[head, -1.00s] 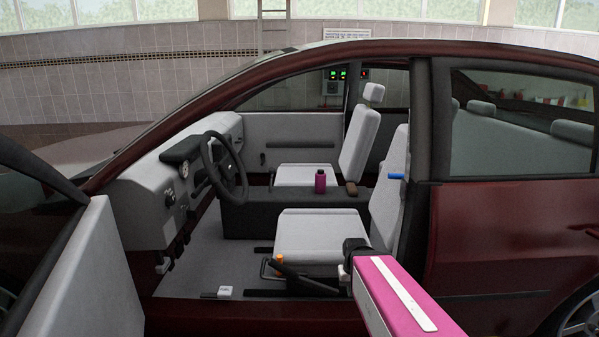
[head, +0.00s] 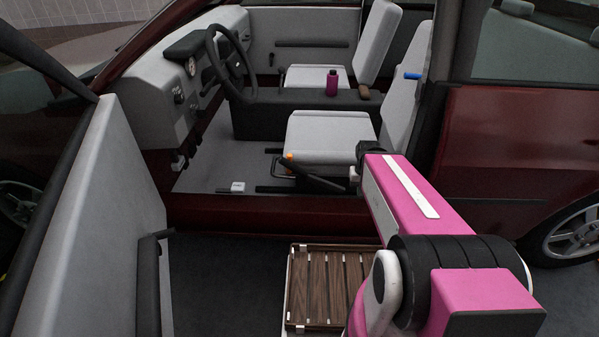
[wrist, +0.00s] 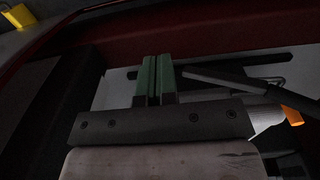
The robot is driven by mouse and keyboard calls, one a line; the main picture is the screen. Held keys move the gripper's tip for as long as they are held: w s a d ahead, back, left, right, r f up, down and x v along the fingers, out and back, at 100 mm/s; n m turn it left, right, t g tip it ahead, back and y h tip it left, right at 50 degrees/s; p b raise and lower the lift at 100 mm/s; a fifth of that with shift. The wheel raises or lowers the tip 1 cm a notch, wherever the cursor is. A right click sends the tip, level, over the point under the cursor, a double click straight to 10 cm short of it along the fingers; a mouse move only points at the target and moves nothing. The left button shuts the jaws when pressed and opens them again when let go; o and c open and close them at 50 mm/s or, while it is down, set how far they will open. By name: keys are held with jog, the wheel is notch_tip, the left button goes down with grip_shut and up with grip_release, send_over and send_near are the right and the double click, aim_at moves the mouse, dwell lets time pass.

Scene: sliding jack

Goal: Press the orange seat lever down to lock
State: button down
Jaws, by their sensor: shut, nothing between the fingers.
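The orange seat lever (head: 289,156) shows as a small orange tip low at the front of the near car seat (head: 325,138). A dark bar runs beside it along the seat base. The orange part also shows at the right edge of the wrist view (wrist: 291,115). My gripper (wrist: 153,78) has green fingers shut together and empty. They point at the seat base area, left of the orange part and apart from it in the picture. In the head view my fingers are hard to make out beside the seat, near the dark wrist.
The car's door opening has a dark red sill (head: 260,212) below and an open door (head: 100,220) at left. A steering wheel (head: 232,65) stands ahead of the seat. A white box (head: 237,187) lies on the car floor. A slatted wooden platform (head: 328,288) is outside.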

jog(key=c, duration=1.6)
grip_release()
jog(key=o, duration=0.7)
jog(key=w+a, duration=0.2)
jog(key=w, duration=0.1)
jog(key=shift+w+r, duration=0.15)
notch_tip(320, 180, up, 9)
send_over(290, 155)
jog(key=shift+y, duration=0.3)
notch_tip(290, 155, down, 11)
jog(key=shift+a+r, duration=0.1)
jog(key=shift+c, duration=0.3)
